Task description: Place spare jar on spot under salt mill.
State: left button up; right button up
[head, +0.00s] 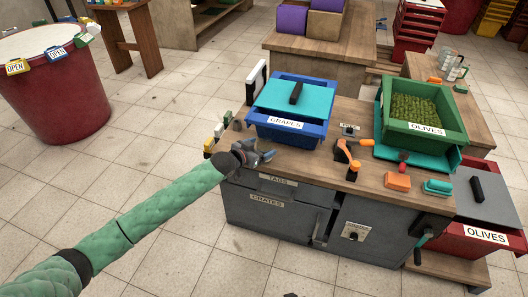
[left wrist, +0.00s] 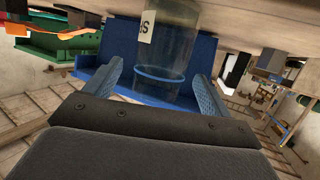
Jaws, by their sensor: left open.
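My left gripper (head: 266,155) is open at the front left edge of the wooden worktop, in front of the blue grapes crate. In the left wrist view, a clear jar-like container (left wrist: 165,45) with a blue ring and a partly cut-off white label shows between and beyond my open fingers (left wrist: 160,85). The fingers do not visibly close on it. I cannot make out this container in the head view, nor tell whether it is the spare jar. I cannot identify a salt mill or the spot under it. My right gripper is not in view.
The blue grapes crate (head: 313,131) with a teal lid stands behind my gripper. A green olives crate (head: 424,139) stands to the right. An orange-handled tool (head: 346,153) and an orange block (head: 397,181) lie on the worktop (head: 325,178). Clear glass jars (head: 447,62) stand at the back right.

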pick_arm(q)
jog(key=shift+x, duration=1.15)
jog(key=c, duration=1.3)
